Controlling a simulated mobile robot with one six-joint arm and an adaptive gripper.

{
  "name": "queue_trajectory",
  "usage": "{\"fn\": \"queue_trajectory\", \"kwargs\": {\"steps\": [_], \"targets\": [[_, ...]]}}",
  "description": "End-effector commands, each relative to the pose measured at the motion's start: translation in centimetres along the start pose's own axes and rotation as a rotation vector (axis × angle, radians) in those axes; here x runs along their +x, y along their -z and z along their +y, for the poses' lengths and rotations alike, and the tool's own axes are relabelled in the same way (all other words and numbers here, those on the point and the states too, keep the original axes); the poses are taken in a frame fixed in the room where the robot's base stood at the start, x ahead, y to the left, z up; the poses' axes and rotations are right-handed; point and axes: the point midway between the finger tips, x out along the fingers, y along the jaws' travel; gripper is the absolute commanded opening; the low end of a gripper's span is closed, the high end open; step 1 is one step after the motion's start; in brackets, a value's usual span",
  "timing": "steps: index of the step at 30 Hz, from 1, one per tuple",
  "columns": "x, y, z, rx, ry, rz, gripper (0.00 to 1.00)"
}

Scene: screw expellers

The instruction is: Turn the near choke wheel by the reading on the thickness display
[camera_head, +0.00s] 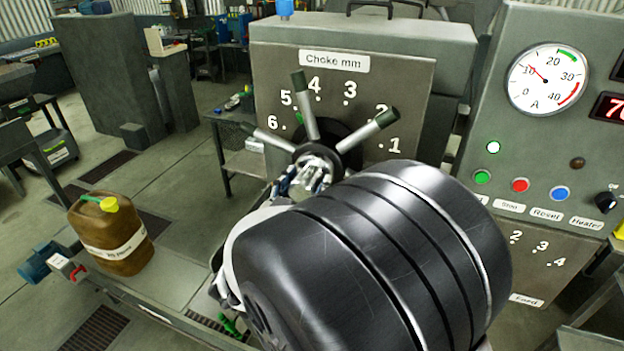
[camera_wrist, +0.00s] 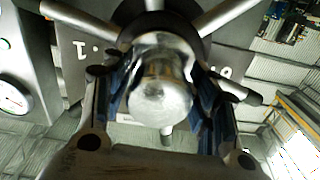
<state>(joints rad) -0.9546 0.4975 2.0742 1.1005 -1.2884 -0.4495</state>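The choke wheel (camera_head: 309,113) stands in front of a plate labelled "Choke mm", numbered 1 to 6. Its metal spokes have dark green grips. One points up between 4 and 5, one right between 1 and 2, one left near 6; my arm hides the lower part. My gripper (camera_head: 311,178) is at the wheel's centre. In the wrist view, the fingers of my gripper (camera_wrist: 161,100) lie on both sides of the round silver hub of the choke wheel (camera_wrist: 160,95), blue pads close against it. No display labelled as thickness is identifiable.
A panel at right holds an ammeter (camera_head: 547,79), a cropped red display (camera_head: 611,108) starting with 7, and buttons (camera_head: 521,185). A second dial labelled "Feed" (camera_head: 526,299) sits below, partly hidden. A brown canister (camera_head: 110,235) stands on a ledge at left. Open floor lies beyond.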

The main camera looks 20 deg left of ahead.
Motion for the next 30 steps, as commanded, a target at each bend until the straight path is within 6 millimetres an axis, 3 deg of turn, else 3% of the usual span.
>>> {"fn": "queue_trajectory", "kwargs": {"steps": [21,30], "targets": [[0.0,0.0,0.0,0.000,0.000,0.000,0.03],[1.4,-0.1,0.0,0.038,-0.003,0.001,0.03]]}}
